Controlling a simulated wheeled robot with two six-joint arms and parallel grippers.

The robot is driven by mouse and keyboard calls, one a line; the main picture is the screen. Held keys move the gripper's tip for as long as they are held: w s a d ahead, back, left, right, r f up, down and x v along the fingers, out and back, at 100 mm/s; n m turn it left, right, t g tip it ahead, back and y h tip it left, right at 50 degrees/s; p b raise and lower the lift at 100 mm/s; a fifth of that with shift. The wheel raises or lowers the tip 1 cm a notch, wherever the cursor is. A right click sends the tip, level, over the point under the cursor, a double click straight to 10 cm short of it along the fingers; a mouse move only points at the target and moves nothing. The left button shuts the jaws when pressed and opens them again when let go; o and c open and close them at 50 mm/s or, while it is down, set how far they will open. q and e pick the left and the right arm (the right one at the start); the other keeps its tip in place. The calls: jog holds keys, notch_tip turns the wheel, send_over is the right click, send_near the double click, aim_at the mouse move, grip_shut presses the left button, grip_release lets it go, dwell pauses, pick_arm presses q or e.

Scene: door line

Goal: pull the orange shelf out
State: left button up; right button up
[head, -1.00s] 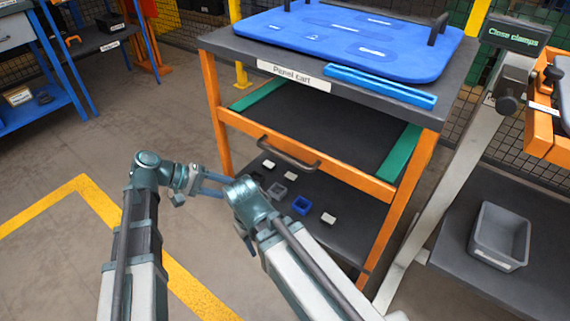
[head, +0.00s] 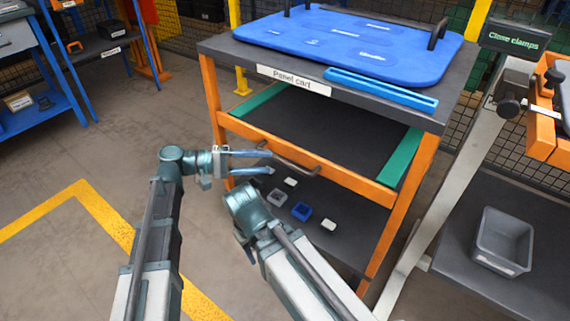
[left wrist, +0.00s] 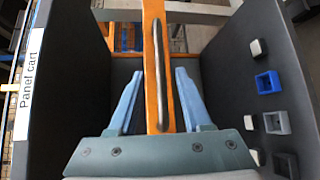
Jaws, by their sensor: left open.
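The orange shelf (head: 350,179) is the orange-fronted pull-out level under the top of the panel cart, with a dark bed and green side strips. A grey bar handle (head: 290,161) is on its front. My left gripper (head: 268,162) is open at the left end of the handle. In the left wrist view the orange front (left wrist: 152,100) and the handle (left wrist: 161,75) run lengthwise between the two spread blue fingers (left wrist: 160,90); a gap shows on each side.
The panel cart (head: 215,50) carries a blue panel (head: 350,45) on top. Several small blocks and cups, one blue (head: 301,211), lie on the lower shelf. At right stand a "Close clamps" station (head: 515,37) and a grey bin (head: 503,240). The floor at left is clear.

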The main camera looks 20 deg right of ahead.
aim_at(280, 162)
pick_arm(q)
jog(key=d, duration=0.4)
jog(key=s+d+f, duration=0.1)
jog(key=d, duration=0.1)
jog(key=shift+d+b, duration=0.35)
grip_shut()
dwell(1.1)
